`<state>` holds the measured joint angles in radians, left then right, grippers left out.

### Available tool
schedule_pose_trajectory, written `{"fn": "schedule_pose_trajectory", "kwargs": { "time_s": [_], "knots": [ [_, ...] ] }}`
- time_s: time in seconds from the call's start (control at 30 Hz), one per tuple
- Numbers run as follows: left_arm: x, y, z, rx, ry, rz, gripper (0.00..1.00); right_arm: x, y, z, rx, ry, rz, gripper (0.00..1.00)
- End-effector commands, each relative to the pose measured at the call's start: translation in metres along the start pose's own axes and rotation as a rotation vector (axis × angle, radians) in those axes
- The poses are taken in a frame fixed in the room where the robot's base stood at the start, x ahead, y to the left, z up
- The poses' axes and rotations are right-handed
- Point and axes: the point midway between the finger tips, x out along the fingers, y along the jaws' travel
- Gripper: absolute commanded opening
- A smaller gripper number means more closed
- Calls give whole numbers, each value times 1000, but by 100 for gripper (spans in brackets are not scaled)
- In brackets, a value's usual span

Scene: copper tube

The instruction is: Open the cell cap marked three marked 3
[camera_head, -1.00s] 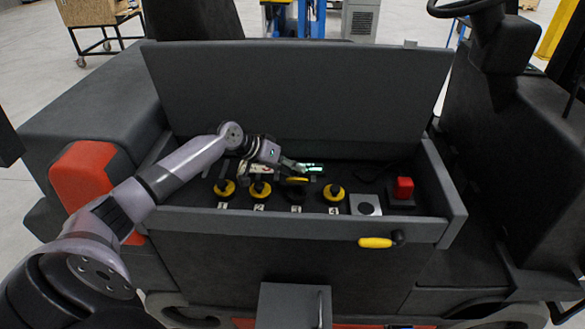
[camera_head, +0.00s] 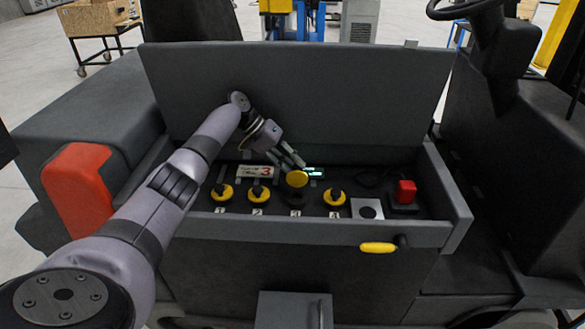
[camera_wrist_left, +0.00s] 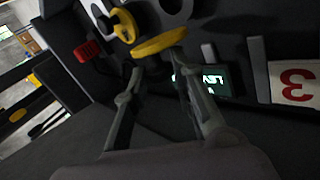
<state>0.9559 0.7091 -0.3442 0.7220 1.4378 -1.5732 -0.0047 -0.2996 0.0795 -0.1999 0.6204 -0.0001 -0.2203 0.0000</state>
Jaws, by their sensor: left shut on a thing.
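A row of cells with yellow caps lies in the open bay, marked 1 to 4. The cap of cell 3 (camera_head: 297,179) is a yellow disc tilted up, its round face toward the head camera, above the dark cell 3 (camera_head: 295,197). My left gripper (camera_head: 301,166) reaches down from behind and is shut on this cap's edge. In the left wrist view the cap (camera_wrist_left: 160,41) shows as a yellow disc at the fingertips (camera_wrist_left: 157,58). Caps 1 (camera_head: 222,192), 2 (camera_head: 258,194) and 4 (camera_head: 334,196) lie flat with black knobs. My right gripper is not in view.
A card with a red 3 (camera_head: 255,171) and a small lit display (camera_head: 314,173) lie behind the cells. A red button (camera_head: 405,190) and a grey plate (camera_head: 366,209) are to the right. The tall raised lid (camera_head: 340,95) stands behind; the front wall has a yellow handle (camera_head: 377,248).

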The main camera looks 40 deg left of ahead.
Motion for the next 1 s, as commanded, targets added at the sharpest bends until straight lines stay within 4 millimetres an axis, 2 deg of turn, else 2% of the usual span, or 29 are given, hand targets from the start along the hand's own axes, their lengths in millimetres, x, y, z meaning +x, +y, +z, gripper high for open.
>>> {"fn": "schedule_pose_trajectory", "kwargs": {
  "time_s": [0.5,0.53,0.83,1.0],
  "knots": [
    [0,0,-2,-11,-9,3,0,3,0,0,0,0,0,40],
    [0,0,-2,-11,-9,3,24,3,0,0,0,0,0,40],
    [0,0,-1,-11,-10,3,44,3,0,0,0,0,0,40],
    [0,-1,-1,-11,-11,3,44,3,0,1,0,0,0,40]
  ]
}}
